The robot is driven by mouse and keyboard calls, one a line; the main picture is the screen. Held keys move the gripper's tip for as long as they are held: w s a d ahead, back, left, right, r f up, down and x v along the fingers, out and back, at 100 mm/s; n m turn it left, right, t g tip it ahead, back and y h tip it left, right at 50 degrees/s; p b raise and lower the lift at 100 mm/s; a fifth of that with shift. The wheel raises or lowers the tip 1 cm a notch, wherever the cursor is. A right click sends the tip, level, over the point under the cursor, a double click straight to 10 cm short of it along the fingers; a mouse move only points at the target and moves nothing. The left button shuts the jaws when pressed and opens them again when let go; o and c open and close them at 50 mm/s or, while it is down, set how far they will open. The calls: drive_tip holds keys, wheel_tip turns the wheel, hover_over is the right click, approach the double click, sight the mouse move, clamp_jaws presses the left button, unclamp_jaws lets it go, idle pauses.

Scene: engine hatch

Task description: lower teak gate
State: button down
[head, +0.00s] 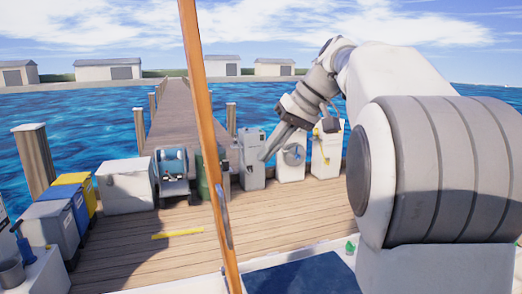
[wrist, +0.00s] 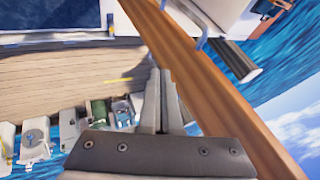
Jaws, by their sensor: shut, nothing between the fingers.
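The teak gate is a long, narrow wooden bar (head: 207,120) standing almost upright and slightly tilted in the head view. A grey metal handle (head: 225,222) sits on its lower part. In the wrist view the teak bar (wrist: 235,115) runs diagonally from top centre to lower right, just right of the fingers. My gripper (head: 264,158) is right of the bar in the head view, pointing down and left. In the wrist view my gripper (wrist: 160,72) has its fingers together and empty. I cannot tell whether they touch the bar.
White dock boxes and machines (head: 126,186) line the far dock edge. Blue and yellow bins (head: 72,190) stand at left. A yellow strip (head: 178,233) lies on the open planks. A blue mat (head: 305,275) lies at the bottom, and water lies beyond the dock.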

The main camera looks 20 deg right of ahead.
sight(218, 202)
drive_tip(key=w+a+f, duration=0.2)
drive_tip(key=a+f, duration=0.4)
drive_tip(key=a, duration=0.1)
drive_tip(key=shift+w, duration=0.3)
drive_tip(key=shift+a, duration=0.1)
